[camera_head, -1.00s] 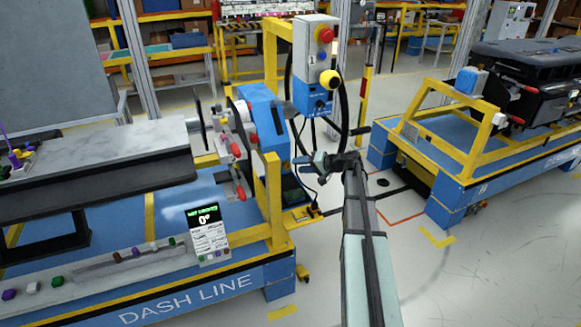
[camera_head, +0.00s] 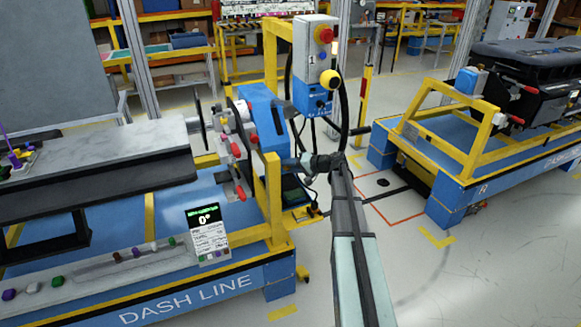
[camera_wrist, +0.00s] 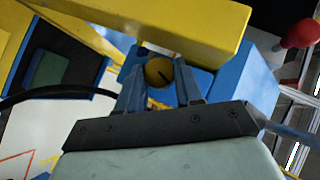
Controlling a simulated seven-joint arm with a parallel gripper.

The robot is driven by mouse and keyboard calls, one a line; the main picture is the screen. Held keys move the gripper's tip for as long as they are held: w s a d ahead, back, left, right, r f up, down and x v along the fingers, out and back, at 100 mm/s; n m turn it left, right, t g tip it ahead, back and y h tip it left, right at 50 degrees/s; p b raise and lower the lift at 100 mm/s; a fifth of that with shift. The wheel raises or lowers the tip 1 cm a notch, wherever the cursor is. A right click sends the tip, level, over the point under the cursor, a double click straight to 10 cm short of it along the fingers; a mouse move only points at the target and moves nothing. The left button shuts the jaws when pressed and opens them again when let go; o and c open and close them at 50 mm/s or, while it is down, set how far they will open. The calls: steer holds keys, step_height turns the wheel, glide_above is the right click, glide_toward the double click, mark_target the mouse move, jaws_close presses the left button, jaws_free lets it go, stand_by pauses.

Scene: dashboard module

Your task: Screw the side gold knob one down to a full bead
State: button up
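The round gold knob (camera_wrist: 158,71), with a dark line across its face, shows in the wrist view between and just beyond my fingertips. It sits against the blue housing, below a yellow beam. My gripper (camera_wrist: 160,82) is open, one finger on each side of the knob. I cannot tell whether either finger touches it. In the head view my gripper (camera_head: 308,163) is at the right side of the blue unit (camera_head: 263,118), and the knob cannot be made out there. A display card (camera_head: 207,232) on the dash line reads 0°; its small text is unreadable.
A yellow post (camera_head: 273,190) and a yellow beam (camera_wrist: 165,25) stand close to my gripper. A control box (camera_head: 316,60) with red and yellow buttons and a dark wheel are just behind. Red-handled levers (camera_head: 237,150) are on the unit's left. Open floor lies to the right.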

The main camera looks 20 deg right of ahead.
steer(key=c, duration=0.4)
steer(key=shift+f+y, duration=0.1)
steer(key=shift+y, duration=0.2)
steer(key=m+y, duration=0.1)
steer(key=m+t+y, duration=0.1)
steer(key=shift+d+f+m, duration=0.15)
steer(key=shift+f+m, duration=0.1)
steer(key=shift+m, duration=0.05)
steer(key=shift+f+m+t+y, duration=0.15)
steer(key=shift+m+t+y, duration=0.95)
steer(key=shift+m+t, duration=0.4)
steer(key=o, duration=0.8)
steer(key=shift+c, duration=0.2)
